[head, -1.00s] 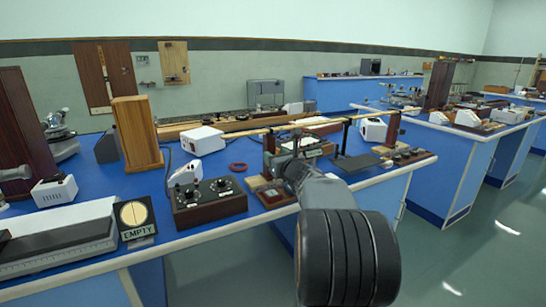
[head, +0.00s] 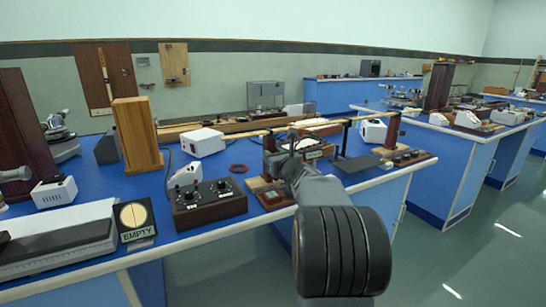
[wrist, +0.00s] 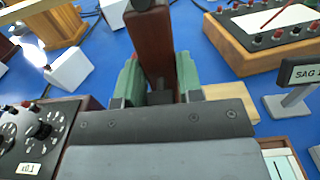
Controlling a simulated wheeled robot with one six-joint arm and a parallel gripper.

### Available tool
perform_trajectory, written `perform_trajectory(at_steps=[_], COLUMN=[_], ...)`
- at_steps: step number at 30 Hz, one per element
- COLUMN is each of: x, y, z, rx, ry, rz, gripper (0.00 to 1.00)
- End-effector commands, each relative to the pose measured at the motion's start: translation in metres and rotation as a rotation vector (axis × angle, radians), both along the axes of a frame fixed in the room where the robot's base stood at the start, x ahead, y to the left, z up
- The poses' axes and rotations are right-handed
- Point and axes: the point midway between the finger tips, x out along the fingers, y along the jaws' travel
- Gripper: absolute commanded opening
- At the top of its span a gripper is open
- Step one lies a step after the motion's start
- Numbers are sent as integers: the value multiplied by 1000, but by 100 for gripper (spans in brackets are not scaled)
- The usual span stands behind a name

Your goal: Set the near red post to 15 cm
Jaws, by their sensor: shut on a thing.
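The near red post (wrist: 152,45) is a reddish-brown upright block in the wrist view. My gripper (wrist: 158,88) has its green-padded fingers on both sides of it, shut on it. The post's lower part is hidden behind my gripper's dark body. In the head view the post (head: 269,140) stands at the left end of a long thin horizontal rod (head: 330,125), with my gripper (head: 283,150) at its front, partly hidden by my arm. I cannot read any height scale.
A black SAG sign (wrist: 303,70) stands right of my gripper in the wrist view. A dial box (wrist: 35,135) is at lower left. A wooden terminal box (wrist: 265,32) is at upper right.

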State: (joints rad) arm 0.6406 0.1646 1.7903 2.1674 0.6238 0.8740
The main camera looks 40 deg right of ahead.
Motion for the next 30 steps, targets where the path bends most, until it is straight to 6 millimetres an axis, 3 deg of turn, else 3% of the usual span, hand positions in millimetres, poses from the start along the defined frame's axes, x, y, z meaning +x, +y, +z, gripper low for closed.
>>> perform_trajectory(at_steps=[4,20,21,26,30], x=[0,1,1,1,1], y=[0,7,7,7,7], z=[0,0,0,0,0], rx=[0,1,1,0,0], ry=[0,0,0,0,0], rz=[0,0,0,0,0], gripper=[0,0,37,51,51])
